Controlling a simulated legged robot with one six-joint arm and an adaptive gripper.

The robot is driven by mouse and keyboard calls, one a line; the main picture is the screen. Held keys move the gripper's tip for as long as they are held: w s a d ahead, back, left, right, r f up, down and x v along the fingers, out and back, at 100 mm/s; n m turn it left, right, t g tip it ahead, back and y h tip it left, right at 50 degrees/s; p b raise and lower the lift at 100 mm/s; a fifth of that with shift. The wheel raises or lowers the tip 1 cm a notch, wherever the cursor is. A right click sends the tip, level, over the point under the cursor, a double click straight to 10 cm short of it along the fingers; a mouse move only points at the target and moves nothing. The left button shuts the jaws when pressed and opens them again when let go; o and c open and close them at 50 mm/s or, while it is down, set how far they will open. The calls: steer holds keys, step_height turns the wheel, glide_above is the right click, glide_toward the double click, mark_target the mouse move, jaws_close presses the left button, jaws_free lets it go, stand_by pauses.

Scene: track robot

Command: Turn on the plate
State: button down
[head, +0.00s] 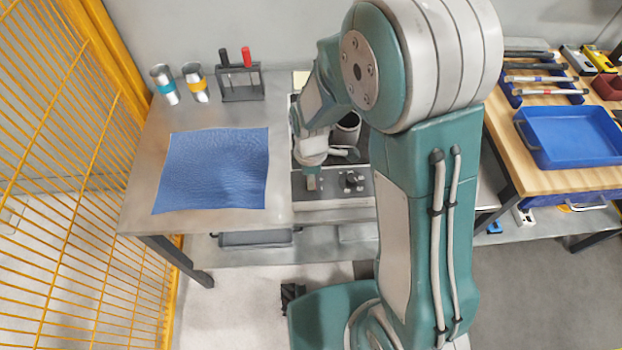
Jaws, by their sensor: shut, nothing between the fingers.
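The plate is a dark-topped hot plate with a grey front panel (335,201) on the metal table. A dark knob (351,182) shows on the right part of the panel. A grey metal pot (347,131) stands on the hot plate, partly hidden by my arm. My gripper (311,183) is shut and empty, pointing down at the left part of the panel, left of the visible knob. It hides what lies beneath it, and I cannot tell whether it touches the panel.
A blue cloth (214,170) lies flat left of the hot plate. Two metal cups (166,85) and a small rack (241,85) stand behind it. A yellow mesh fence (65,160) is at left. A wooden bench with a blue tray (570,137) and tools is at right.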

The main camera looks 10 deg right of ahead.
steer(key=shift+s+f, duration=0.1)
steer(key=shift+f, duration=0.1)
steer(key=shift+w+r, duration=0.3)
steer(key=shift+w, duration=0.5)
steer(key=shift+r, duration=0.2)
step_height(320, 180, up, 13)
steer(key=s, duration=0.1)
steer(key=shift+s+d+r, duration=0.2)
steer(key=shift+s, duration=0.1)
